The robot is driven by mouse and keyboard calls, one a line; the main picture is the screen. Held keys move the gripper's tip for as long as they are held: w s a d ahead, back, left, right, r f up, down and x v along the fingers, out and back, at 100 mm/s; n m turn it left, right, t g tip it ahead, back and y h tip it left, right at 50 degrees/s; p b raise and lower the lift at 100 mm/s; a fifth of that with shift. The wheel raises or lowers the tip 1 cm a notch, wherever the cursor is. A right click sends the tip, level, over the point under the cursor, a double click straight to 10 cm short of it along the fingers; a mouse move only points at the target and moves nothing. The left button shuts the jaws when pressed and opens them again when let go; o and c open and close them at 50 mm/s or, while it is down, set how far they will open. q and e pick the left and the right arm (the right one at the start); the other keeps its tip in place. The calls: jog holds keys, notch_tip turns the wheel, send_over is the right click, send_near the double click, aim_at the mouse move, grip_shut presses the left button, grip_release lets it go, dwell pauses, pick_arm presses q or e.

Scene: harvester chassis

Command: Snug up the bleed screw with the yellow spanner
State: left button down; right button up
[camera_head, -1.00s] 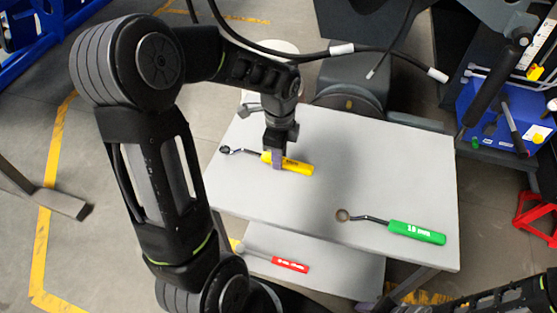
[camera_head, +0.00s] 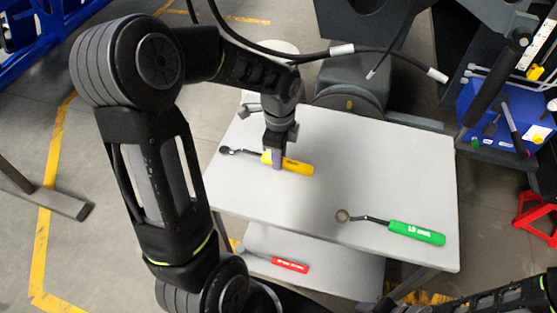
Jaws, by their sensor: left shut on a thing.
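The yellow spanner (camera_head: 298,166) lies on the white tabletop (camera_head: 330,180), its dark ring end at the left. My left gripper (camera_head: 277,162) comes down over the yellow handle near its left part and is shut on it. The spanner still appears at table height. My right arm (camera_head: 500,300) shows only in part at the bottom right corner, and its gripper is out of view. I cannot make out the bleed screw.
A green-handled spanner (camera_head: 416,233) lies at the table's right front. A red-handled tool (camera_head: 290,265) lies on the lower shelf. A black hose (camera_head: 300,54) with white bands runs behind the table. A blue toolbox (camera_head: 500,115) stands at the right. The table's middle is clear.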

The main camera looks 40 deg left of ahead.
pick_arm(q)
notch_tip(320, 180, up, 10)
dwell(0.6)
dwell(0.4)
jog(key=c, duration=1.7)
grip_release()
grip_shut()
jog(key=shift+s, duration=0.1)
